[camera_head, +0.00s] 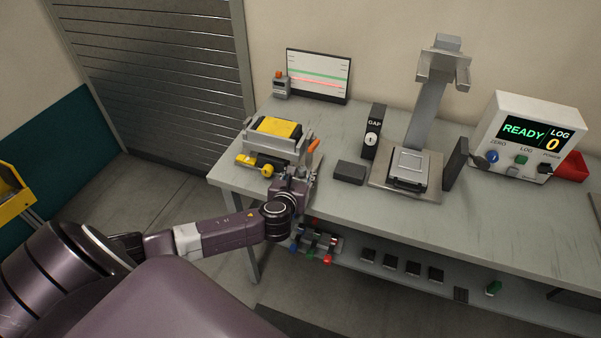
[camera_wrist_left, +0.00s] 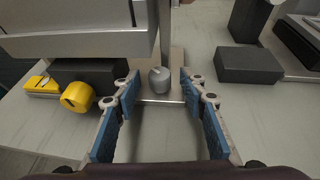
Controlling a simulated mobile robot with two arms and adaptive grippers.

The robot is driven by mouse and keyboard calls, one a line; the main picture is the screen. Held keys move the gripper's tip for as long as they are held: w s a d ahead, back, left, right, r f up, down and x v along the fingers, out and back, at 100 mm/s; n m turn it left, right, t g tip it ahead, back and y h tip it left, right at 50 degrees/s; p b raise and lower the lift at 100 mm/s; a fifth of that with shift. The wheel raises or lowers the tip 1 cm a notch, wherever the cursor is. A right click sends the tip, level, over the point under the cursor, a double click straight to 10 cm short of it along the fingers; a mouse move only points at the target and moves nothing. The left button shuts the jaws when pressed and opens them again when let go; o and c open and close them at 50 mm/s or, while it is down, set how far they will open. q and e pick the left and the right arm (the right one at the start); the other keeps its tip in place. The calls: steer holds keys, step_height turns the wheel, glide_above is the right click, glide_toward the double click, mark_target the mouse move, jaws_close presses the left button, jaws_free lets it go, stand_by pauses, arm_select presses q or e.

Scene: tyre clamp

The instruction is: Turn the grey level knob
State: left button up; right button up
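The grey level knob (camera_wrist_left: 160,80) is small and rounded, with a light mark on its top. It sits low at the front of the clamp fixture (camera_head: 273,145), which carries a yellow-topped block (camera_head: 276,127). My left gripper (camera_head: 297,178) is at the fixture's front right corner. In the left wrist view its blue-padded fingers (camera_wrist_left: 158,88) are spread apart, with the knob between and just ahead of the tips, with a gap on both sides. In the head view the knob seems hidden by my gripper. My right gripper is in neither view.
A yellow knob (camera_wrist_left: 77,97) sits left of the grey one. A dark block (camera_head: 350,172) lies right of my gripper. An orange handle (camera_head: 313,147) rises close by. The GAP gauge (camera_head: 373,132), press stand (camera_head: 428,110) and READY display box (camera_head: 523,137) stand further right.

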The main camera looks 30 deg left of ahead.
arm_select(q)
steer(key=shift+c, duration=0.7)
jaws_close()
steer(key=shift+w+d+r+n+g+y+p, duration=0.15)
steer(key=shift+n+g+y+p, duration=0.15)
steer(key=shift+n+y+p, duration=0.4)
steer(key=shift+d+n+g+y+p, duration=0.15)
steer(key=shift+n+g+y+p, duration=0.3)
steer(key=shift+n+y, duration=0.35)
steer(key=shift+w+d+n+g+y, duration=0.1)
steer(key=shift+w+n+g+y, duration=0.05)
steer(key=shift+n+g+y, duration=1.1)
steer(key=shift+o, duration=0.7)
jaws_free()
